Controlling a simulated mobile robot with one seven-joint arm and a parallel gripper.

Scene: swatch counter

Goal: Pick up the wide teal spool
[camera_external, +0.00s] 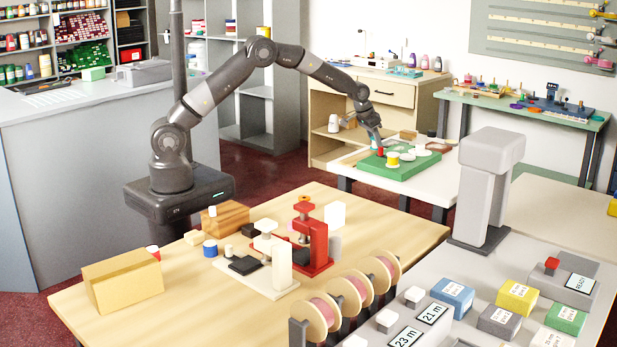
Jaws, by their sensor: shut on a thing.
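My gripper (378,142) is at the end of the outstretched arm, pointing down over the left part of a green board (410,170) on the far white table. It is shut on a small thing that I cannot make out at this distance. A small red piece (380,152) shows right by the fingertips. A yellow and white spool (393,159) stands on the board just right of the gripper. I cannot pick out the wide teal spool with certainty; the fingers and the small scale hide detail there.
White round pieces (421,151) stand on the board farther right. A tall grey machine (487,190) stands right of the white table. The near wooden table (370,240) holds a red press (315,243), a white press (280,262) and blocks. A wooden cabinet (375,95) stands behind.

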